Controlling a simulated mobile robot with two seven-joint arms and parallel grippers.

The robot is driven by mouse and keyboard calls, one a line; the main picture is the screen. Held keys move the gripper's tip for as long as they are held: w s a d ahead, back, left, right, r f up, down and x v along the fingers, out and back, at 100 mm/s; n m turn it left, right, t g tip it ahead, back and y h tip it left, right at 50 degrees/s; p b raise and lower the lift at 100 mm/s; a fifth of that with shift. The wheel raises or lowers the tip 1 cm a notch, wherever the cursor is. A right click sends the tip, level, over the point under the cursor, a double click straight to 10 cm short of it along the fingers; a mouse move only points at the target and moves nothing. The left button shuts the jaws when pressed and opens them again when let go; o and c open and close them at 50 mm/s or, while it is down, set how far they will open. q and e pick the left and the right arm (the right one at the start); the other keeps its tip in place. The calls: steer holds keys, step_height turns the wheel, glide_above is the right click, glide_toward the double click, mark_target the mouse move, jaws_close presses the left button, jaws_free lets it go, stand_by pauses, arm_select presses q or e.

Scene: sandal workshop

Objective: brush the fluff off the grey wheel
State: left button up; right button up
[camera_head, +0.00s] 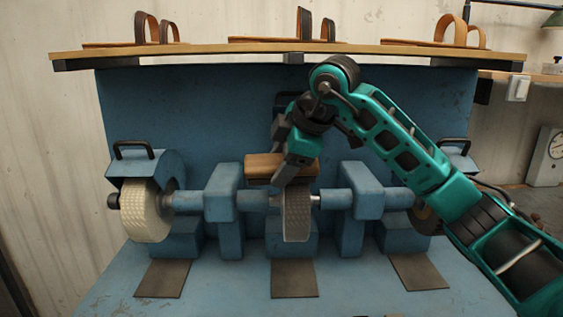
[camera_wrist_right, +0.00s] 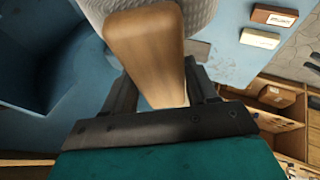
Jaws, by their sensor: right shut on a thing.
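The grey wheel (camera_head: 297,217) sits in the middle of the blue grinding machine, on its horizontal shaft. My right gripper (camera_head: 291,165) is above the wheel and shut on a wooden-backed brush (camera_head: 262,167). The brush lies roughly level at the wheel's top edge; I cannot tell whether it touches. Its bristles are hidden. In the right wrist view the brush's wooden back (camera_wrist_right: 147,45) is between my fingers, with the textured grey wheel (camera_wrist_right: 202,12) just beyond it. No fluff can be made out on the wheel. My left gripper is not in view.
A cream wheel (camera_head: 146,212) is at the left of the shaft and a dark wheel (camera_head: 427,217) at the right, partly behind my arm. A wooden shelf (camera_head: 215,47) with sandals overhangs the machine. In the wrist view, blocks (camera_wrist_right: 260,38) lie on the blue surface.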

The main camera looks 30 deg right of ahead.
steer(key=shift+s+d+r+b, duration=0.1)
steer(key=shift+s+d+b, duration=0.2)
steer(key=shift+d, duration=0.4)
steer(key=shift+s+d+b, duration=0.1)
steer(key=shift+s+d, duration=0.3)
steer(key=shift+d, duration=0.3)
steer(key=shift+s+d+b, duration=0.2)
steer(key=shift+s+d, duration=0.05)
steer(key=shift+d, duration=0.25)
steer(key=shift+s+d+b, duration=0.15)
steer(key=shift+s+d, duration=0.05)
steer(key=shift+d, duration=0.25)
steer(key=shift+s+d, duration=0.2)
steer(key=shift+d, duration=0.2)
steer(key=shift+w+a+p, duration=0.25)
steer(key=shift+a+p, duration=0.1)
steer(key=shift+a, duration=0.15)
steer(key=shift+w+a+p, duration=0.2)
steer(key=shift+a+p, duration=0.15)
steer(key=shift+a, duration=0.1)
steer(key=shift+w+a, duration=0.3)
steer(key=shift+a, duration=0.25)
steer(key=shift+w+a+p, duration=0.3)
steer(key=shift+a+p, duration=0.25)
steer(key=shift+a, duration=0.2)
steer(key=shift+w+a, duration=0.35)
steer(key=shift+a, duration=0.2)
